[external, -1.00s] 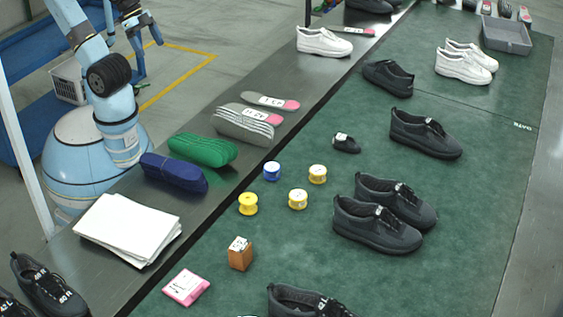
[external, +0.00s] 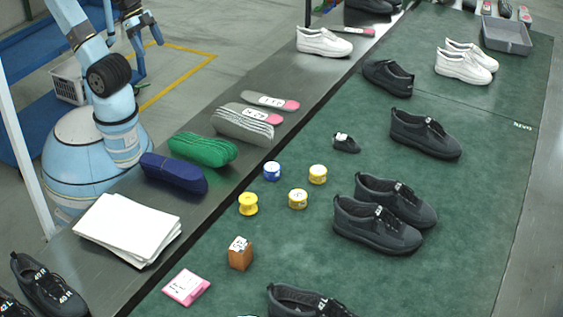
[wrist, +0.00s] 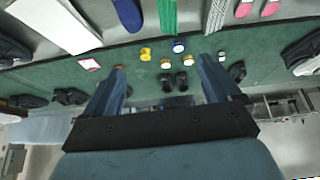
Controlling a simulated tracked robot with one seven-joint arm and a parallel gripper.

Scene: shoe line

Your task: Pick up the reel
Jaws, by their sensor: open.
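Several small reels stand in a group on the green mat. They are a yellow reel (external: 248,204), a blue reel with a pale top (external: 272,171), and two yellow reels with pale tops, one in front (external: 298,199) and one behind (external: 317,174). In the wrist view the yellow reel (wrist: 145,54) and the blue reel (wrist: 178,46) show beyond the fingers. My gripper (wrist: 160,66) is open and empty, well away from the reels. In the external view my arm is at the upper left, off the mat.
A brown block (external: 240,254) and a pink box (external: 186,287) lie nearer the front. Dark shoes (external: 375,226) stand right of the reels. On the dark ledge are a green bundle (external: 203,149), a blue bundle (external: 173,172) and white sheets (external: 128,229). A grey tray (external: 506,36) is far right.

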